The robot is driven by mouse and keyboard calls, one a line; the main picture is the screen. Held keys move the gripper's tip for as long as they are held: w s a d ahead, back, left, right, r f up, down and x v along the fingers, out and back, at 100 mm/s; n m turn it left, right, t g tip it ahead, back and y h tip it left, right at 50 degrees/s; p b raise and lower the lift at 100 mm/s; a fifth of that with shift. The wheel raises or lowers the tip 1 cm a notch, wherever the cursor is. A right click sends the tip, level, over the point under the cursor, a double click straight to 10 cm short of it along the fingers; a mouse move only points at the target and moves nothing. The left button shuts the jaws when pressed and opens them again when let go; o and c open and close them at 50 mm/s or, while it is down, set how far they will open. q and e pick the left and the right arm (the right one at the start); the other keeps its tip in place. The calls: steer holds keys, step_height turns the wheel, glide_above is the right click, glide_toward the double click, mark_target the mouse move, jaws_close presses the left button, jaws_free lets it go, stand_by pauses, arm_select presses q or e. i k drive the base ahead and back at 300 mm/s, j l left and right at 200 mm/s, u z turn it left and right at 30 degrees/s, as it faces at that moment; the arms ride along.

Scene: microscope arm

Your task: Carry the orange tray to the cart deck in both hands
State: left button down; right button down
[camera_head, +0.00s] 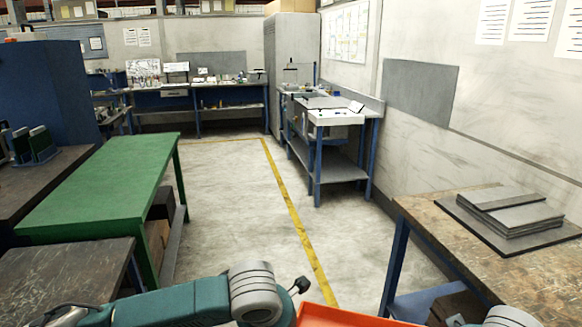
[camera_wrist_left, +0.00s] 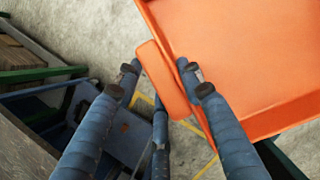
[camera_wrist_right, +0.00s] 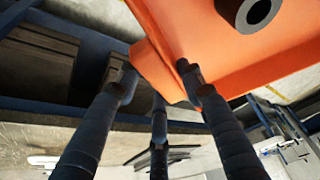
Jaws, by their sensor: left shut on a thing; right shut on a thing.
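The orange tray (camera_head: 340,317) shows at the bottom edge of the head view, mostly cut off. In the left wrist view the tray (camera_wrist_left: 240,50) fills the upper right, and my left gripper (camera_wrist_left: 160,80) is shut on its handle tab. In the right wrist view the tray (camera_wrist_right: 210,65) is at the top, with a dark ring-shaped part (camera_wrist_right: 248,10) in it. My right gripper (camera_wrist_right: 150,78) is shut on the tray's other handle. The floor shows below the tray in the left wrist view. I cannot pick out the cart deck with certainty.
A green table (camera_head: 105,180) stands at left beside dark benches. A worn bench (camera_head: 490,235) with stacked grey plates (camera_head: 505,210) is at right. A blue-legged workbench (camera_head: 335,118) stands further back. Clear floor (camera_head: 235,200) with a yellow line lies between them.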

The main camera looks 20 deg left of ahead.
mark_target(28, 307)
steer(key=i+u, duration=0.4)
steer(key=i, duration=0.25)
steer(key=i+u, duration=0.45)
steer(key=i, duration=0.2)
steer(key=i+u, duration=0.4)
steer(key=i, duration=0.2)
steer(key=i+l+u, duration=0.15)
steer(key=i+u, duration=0.25)
steer(key=i, duration=0.2)
steer(key=i+u, duration=0.15)
steer(key=u, duration=0.25)
steer(key=i+u, duration=0.15)
steer(key=u, duration=0.25)
steer(key=i+l+u, duration=0.1)
steer(key=u, duration=0.3)
steer(key=i+j+u, duration=0.1)
steer(key=u, duration=1.05)
steer(key=i, duration=0.35)
